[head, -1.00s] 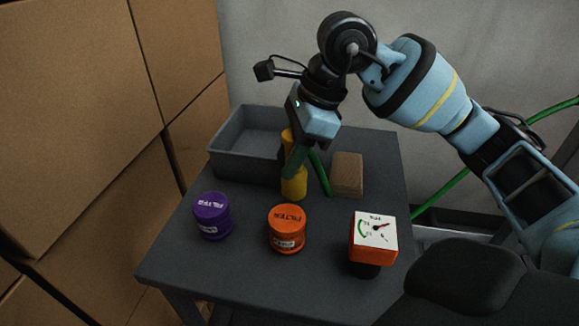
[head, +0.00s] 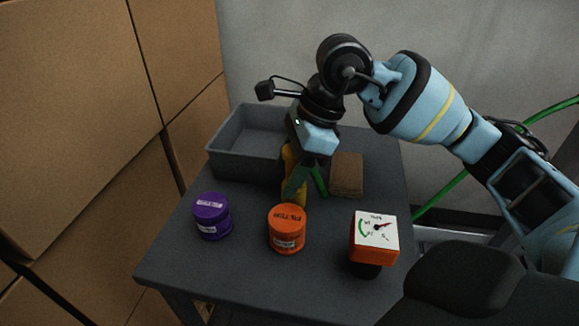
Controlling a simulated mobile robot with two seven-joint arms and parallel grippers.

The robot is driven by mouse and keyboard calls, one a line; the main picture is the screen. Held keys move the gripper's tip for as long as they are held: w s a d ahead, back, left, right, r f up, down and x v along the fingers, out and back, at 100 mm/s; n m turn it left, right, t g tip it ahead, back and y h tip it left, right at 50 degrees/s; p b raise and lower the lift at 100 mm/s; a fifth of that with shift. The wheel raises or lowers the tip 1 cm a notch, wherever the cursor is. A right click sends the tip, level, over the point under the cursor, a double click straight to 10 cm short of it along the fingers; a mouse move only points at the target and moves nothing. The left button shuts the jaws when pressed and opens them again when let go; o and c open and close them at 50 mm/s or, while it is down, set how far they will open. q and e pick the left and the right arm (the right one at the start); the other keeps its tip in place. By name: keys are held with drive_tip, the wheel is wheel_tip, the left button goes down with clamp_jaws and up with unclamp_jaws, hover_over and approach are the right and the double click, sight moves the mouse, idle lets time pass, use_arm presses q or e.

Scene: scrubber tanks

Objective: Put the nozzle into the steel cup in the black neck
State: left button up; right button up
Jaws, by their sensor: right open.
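An upright yellow piece (head: 288,160), which may be the nozzle, stands on the dark table and is partly hidden by my right gripper. My right gripper (head: 308,192) points down at it with green fingers. The gripper is open, with one finger in front of the yellow piece and the other to its right. I cannot tell whether they touch it. No steel cup or black neck can be made out. My left gripper is not in view.
A grey bin (head: 222,163) stands at the table's back left. A brown block (head: 347,176) is just right of the gripper. A purple can (head: 212,218), an orange can (head: 287,232) and an orange gauge (head: 374,238) stand in front. Cardboard boxes (head: 70,120) rise at left.

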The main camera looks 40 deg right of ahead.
drive_tip(key=shift+r, duration=0.1)
drive_tip(key=p+v, duration=0.1)
drive_tip(key=v, duration=1.1)
drive_tip(key=shift+r, duration=0.1)
drive_tip(key=shift+o, duration=0.4)
